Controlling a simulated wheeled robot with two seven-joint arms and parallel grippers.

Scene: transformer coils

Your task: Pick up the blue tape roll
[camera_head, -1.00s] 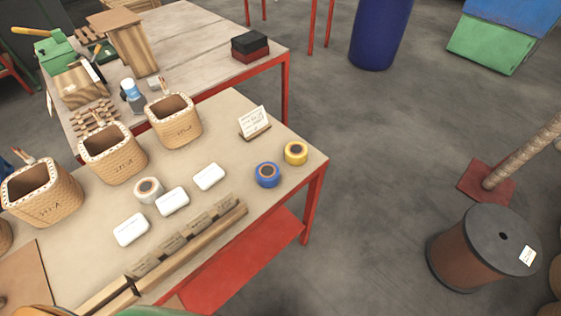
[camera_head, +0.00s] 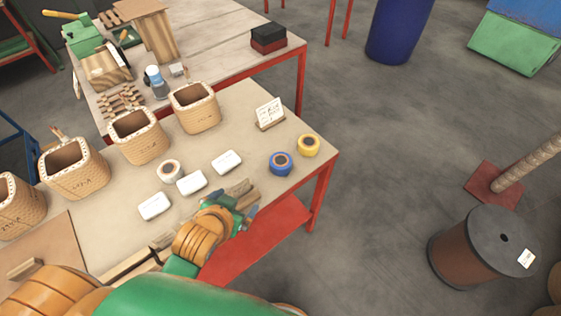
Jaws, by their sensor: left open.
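The blue tape roll (camera_head: 281,163) lies flat on the near table, close to its right edge. The yellow tape roll (camera_head: 308,145) lies just beyond it to the right, and a white tape roll (camera_head: 170,171) lies further left. My left gripper (camera_head: 246,197) is over the table's front edge, short of the blue roll and to its left. It is open and apart from the roll; its fingers are small and partly hidden by my orange and green wrist. My right gripper does not show.
White boxes (camera_head: 191,183) lie left of the blue roll. A small card on a stand (camera_head: 270,113) is behind it. Coil baskets (camera_head: 139,136) line the table's back. My arm covers part of the wooden rail (camera_head: 130,265) at the front. A large spool (camera_head: 478,245) stands on the floor.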

